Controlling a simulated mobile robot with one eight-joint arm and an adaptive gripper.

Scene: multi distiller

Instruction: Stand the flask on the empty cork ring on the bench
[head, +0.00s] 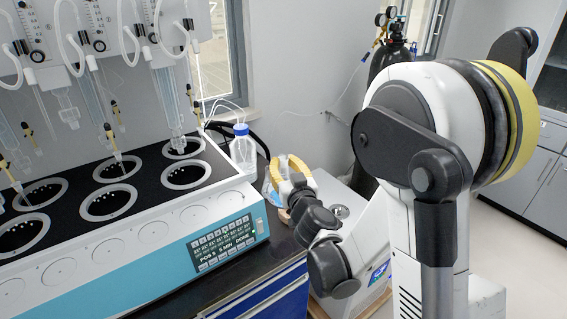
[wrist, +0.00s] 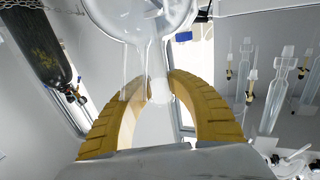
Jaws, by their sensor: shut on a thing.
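My gripper (head: 289,172) has yellow ribbed fingers and is low over the bench, just right of the distiller. In the wrist view, my gripper (wrist: 158,84) is shut around the neck of a clear glass flask (wrist: 150,20). The round body of the flask shows at the top edge of that view and is cut off there. In the head view the flask is mostly hidden by the fingers; only a pale glassy patch shows beside them. A small tan edge (head: 284,216) under my gripper may be the cork ring; I cannot tell whether the flask touches it.
The distiller (head: 225,215), with several round wells and glassware above, fills the left. A blue-capped bottle (head: 243,152) stands close behind my gripper. A black gas cylinder (head: 390,50) stands at the back. The dark bench edge (head: 275,262) runs close in front.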

